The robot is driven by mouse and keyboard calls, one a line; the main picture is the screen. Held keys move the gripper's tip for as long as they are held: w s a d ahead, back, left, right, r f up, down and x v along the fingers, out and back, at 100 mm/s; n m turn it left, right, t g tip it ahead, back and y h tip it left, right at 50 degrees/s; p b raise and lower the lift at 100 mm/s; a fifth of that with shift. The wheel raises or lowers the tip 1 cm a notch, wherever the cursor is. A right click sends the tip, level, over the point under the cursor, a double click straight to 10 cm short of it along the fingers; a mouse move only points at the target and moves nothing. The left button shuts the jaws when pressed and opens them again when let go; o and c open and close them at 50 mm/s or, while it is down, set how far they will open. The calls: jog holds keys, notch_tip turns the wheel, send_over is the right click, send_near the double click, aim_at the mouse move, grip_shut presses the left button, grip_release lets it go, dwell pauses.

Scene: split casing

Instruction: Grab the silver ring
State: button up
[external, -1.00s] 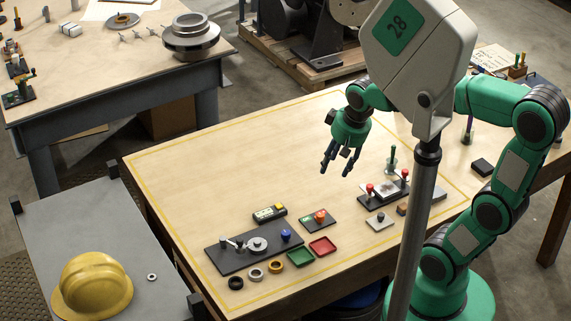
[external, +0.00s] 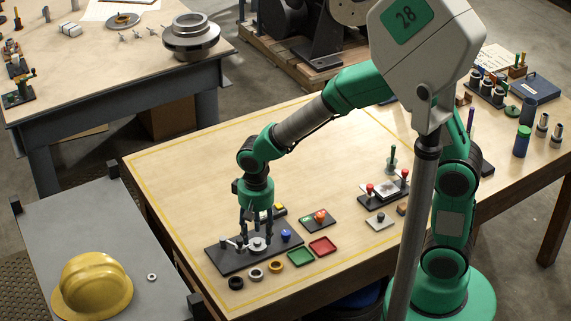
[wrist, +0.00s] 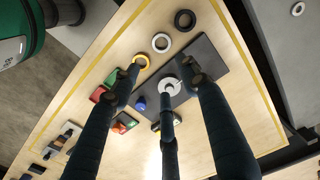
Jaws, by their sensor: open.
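The silver ring (external: 256,274) lies flat on the table's front left, between a black ring (external: 236,283) and a gold ring (external: 276,266). In the wrist view the silver ring (wrist: 161,42) shows whole, beyond my fingertips. My gripper (external: 256,236) points down over the black plate (external: 228,262), its fingers spread around a round silver fixture on that plate. In the wrist view the fingers of my gripper (wrist: 165,92) are apart, with the silver fixture (wrist: 170,86) between them. I cannot tell whether they touch it. The silver ring is outside the fingers.
Red (external: 322,246) and green (external: 300,258) trays sit right of the rings. A blue knob (external: 286,235) stands on the plate's right end. A small pale ring (external: 152,277) lies on the grey cart beside a yellow helmet (external: 92,286). The table's far left is clear.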

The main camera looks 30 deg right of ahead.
jog(key=shift+s+a+f, duration=0.25)
jog(key=shift+a+f, duration=0.35)
jog(key=shift+f, duration=0.1)
jog(key=b, duration=0.1)
send_over(256, 277)
jog(key=shift+d+f, duration=0.1)
jog(key=shift+f, duration=4.1)
jog(key=shift+f+b, duration=0.55)
jog(key=shift+f, duration=2.05)
jog(key=shift+c, duration=0.6)
jog(key=c, duration=0.9)
